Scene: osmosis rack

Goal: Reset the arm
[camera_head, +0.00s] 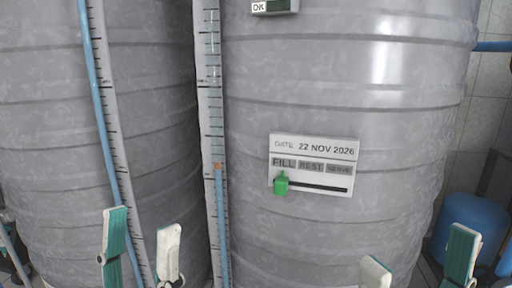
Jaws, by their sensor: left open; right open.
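My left gripper (141,246) is at the bottom left, in front of the left tank. Its two pale, green-padded fingers stand apart with nothing between them. My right gripper (418,262) is at the bottom right, in front of the lower part of the right tank. Its fingers are also wide apart and empty. The arm links behind both grippers are mostly out of the frame.
Two large grey ribbed tanks, left (45,130) and right (400,110), fill the view. The right tank bears a date plate (312,148) with a green slider (281,185) below FILL. Scaled blue tubes run down the tanks. A blue vessel (468,222) stands at right.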

